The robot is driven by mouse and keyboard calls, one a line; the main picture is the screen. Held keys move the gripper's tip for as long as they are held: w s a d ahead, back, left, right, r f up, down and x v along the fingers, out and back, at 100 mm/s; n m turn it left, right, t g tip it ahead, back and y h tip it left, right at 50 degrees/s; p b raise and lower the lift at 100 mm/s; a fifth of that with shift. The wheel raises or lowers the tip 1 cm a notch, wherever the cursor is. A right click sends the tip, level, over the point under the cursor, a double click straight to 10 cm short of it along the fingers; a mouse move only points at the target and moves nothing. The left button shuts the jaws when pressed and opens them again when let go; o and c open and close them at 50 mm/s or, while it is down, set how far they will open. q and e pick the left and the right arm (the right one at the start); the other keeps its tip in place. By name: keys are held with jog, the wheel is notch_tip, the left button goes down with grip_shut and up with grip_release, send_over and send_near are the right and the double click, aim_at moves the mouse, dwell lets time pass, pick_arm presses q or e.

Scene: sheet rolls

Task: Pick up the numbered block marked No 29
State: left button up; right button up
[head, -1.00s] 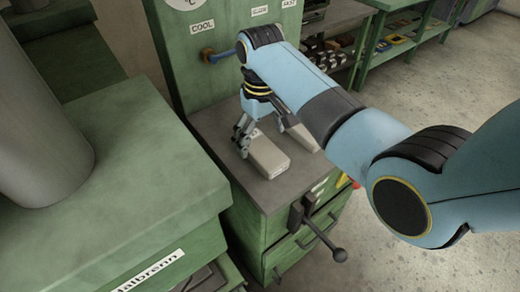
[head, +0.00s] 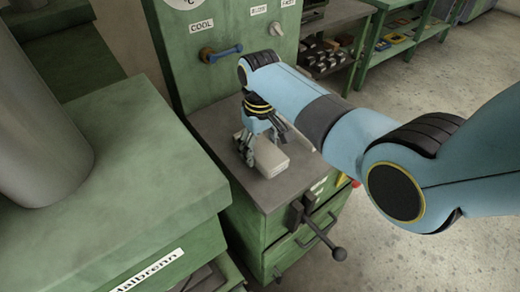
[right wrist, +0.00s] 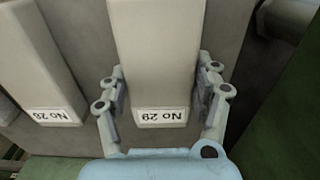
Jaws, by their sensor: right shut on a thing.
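The block marked No 29 (right wrist: 155,60) is a pale grey bar with a white label at its near end, upside down in the right wrist view. My right gripper (right wrist: 160,95) has one finger on each side of it and is shut on it. In the head view the gripper (head: 262,145) is at the pale block (head: 270,165) on the grey cabinet top. I cannot tell whether the block is clear of the surface. My left gripper is not in view.
A similar pale block (right wrist: 38,60) lies to the left in the right wrist view; its last digit is hard to read. The green cabinet (head: 262,235) has a dark crank handle (head: 338,254) at its front. A green panel (head: 205,80) with a blue-handled lever stands behind.

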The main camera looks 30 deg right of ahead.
jog(key=c, duration=0.5)
jog(key=shift+r, duration=0.1)
jog(key=shift+c, duration=0.2)
